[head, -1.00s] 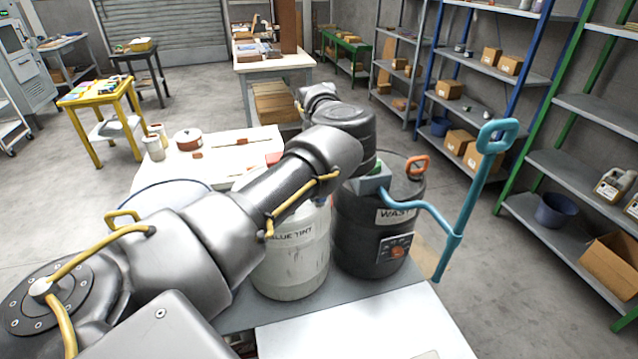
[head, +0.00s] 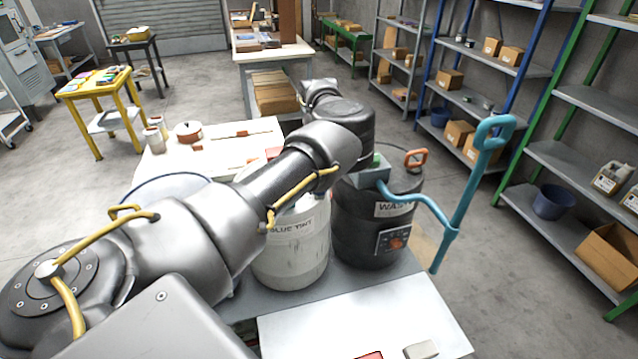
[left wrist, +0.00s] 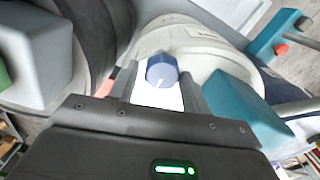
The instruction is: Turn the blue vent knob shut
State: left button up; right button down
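My right gripper is not in view.
A black drum (head: 352,238) labelled "WASTE" stands right of the white drum, with a teal pipe and handle (head: 468,190). A white board (head: 345,325) lies in front. A table (head: 215,155) with cans is behind. Shelves line the right wall.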

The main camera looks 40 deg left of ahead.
pick_arm(q)
jog(key=shift+o, duration=1)
jog(key=shift+s, duration=0.1)
notch_tip(320, 180, up, 11)
jog(key=b, duration=0.1)
jog(key=shift+f, duration=0.15)
